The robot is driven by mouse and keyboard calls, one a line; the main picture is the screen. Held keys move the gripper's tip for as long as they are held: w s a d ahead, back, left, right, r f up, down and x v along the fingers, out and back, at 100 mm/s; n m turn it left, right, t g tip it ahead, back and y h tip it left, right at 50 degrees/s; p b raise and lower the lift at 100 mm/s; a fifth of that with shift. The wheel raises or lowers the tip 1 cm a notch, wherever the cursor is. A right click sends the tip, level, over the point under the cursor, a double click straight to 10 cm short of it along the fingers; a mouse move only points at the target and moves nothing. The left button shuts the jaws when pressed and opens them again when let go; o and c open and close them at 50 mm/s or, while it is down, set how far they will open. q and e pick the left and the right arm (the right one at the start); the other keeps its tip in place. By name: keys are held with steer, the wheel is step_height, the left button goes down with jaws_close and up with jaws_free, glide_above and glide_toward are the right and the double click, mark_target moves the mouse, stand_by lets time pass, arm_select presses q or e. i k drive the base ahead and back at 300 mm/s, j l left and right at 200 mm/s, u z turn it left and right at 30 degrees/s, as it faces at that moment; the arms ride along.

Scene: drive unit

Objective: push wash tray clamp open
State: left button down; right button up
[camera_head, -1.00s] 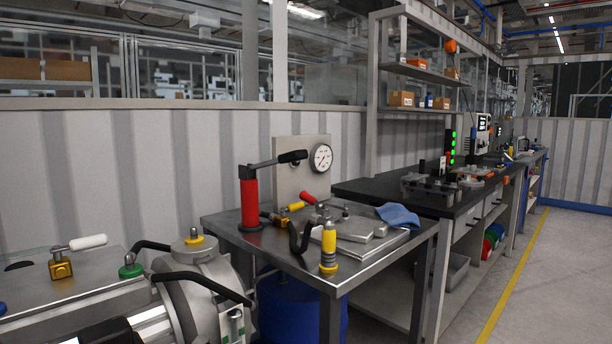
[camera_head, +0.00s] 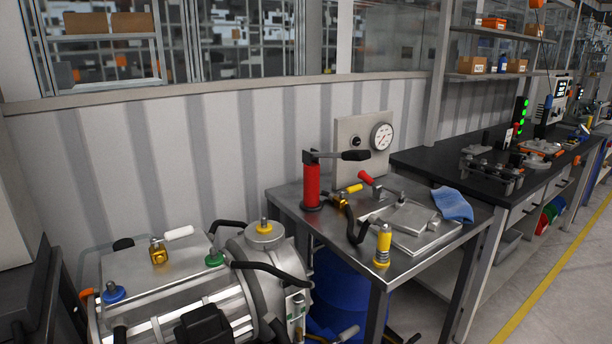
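The steel wash tray (camera_head: 432,236) lies on the metal table with a flat plate on it. A clamp with a red handle (camera_head: 369,178) stands at the tray's back left corner; its handle is tilted up to the left. I cannot tell from here whether the clamp is open or closed. A yellow-handled brass valve (camera_head: 347,192) sits just left of it, with a black hose curving down in front. Neither of my grippers shows in the head view.
A red hand pump (camera_head: 311,186) with a black lever and a gauge panel (camera_head: 383,137) stand behind the tray. A yellow cylinder (camera_head: 383,246) is at the table's front edge. A blue cloth (camera_head: 453,204) lies at right. A large motor-like machine (camera_head: 180,290) fills the lower left.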

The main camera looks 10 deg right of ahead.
mark_target(362, 175)
steer(key=l+u, duration=0.65)
steer(key=u, duration=0.2)
steer(key=k+l+u, duration=0.1)
steer(key=l+u, duration=0.3)
steer(key=k+l+u, duration=0.1)
steer(key=l+u, duration=0.15)
steer(key=u, duration=0.15)
steer(key=k+l+u, duration=0.15)
steer(key=u, duration=0.3)
steer(key=l, duration=0.1)
